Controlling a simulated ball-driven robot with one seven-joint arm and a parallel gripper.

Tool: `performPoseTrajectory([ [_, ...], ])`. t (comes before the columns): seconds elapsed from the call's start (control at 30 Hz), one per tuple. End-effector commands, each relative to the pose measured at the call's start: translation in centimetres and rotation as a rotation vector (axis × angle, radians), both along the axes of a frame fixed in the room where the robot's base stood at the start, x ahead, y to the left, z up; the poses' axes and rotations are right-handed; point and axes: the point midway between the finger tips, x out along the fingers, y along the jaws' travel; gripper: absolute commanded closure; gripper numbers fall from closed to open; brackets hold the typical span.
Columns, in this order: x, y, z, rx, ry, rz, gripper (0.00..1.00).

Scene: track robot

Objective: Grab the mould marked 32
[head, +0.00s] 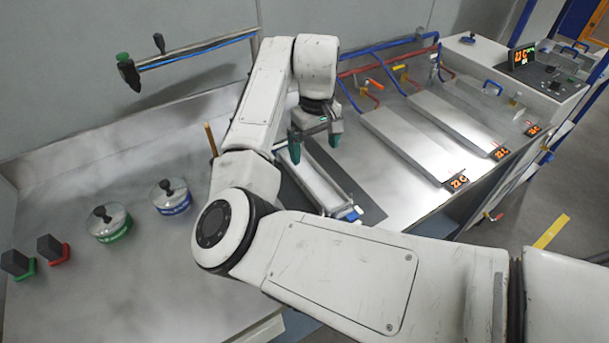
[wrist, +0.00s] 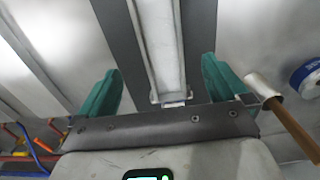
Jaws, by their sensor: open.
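A long, narrow metal mould (head: 318,188) lies on a dark mat, partly hidden by my arm in the head view. Its near end has a blue and white piece (head: 351,214); I can read no number on it. My gripper (head: 315,140) is open above the far part of the mould, its green fingers pointing down. In the wrist view the mould (wrist: 165,45) runs between the two spread fingers of my gripper (wrist: 162,68). Whether the fingers reach down to its sides is unclear, and no grip on it shows.
Lidded pots, one green (head: 110,223) and one blue (head: 171,197), stand left of my arm. A wooden-handled tool (wrist: 290,125) lies near the right finger. Flat metal plates (head: 410,145) with orange displays are to the right. Blue and red pipes (head: 385,62) run behind.

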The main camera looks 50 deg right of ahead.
Motion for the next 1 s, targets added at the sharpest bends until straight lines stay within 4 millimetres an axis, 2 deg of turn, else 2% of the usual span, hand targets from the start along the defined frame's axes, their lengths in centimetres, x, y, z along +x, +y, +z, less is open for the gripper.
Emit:
performPoseTrajectory([
  [0.2,-0.1,0.0,-3.3,0.001,0.004,0.001,0.00],
  [0.47,0.0,0.1,-5.4,0.002,0.002,0.000,0.00],
  [0.73,0.1,0.2,-9.0,0.001,0.003,-0.001,0.00],
  [0.83,0.0,0.2,-9.9,0.002,0.003,-0.001,0.00],
  [1.0,0.1,0.1,-10.2,-0.001,0.001,-0.002,0.00],
])
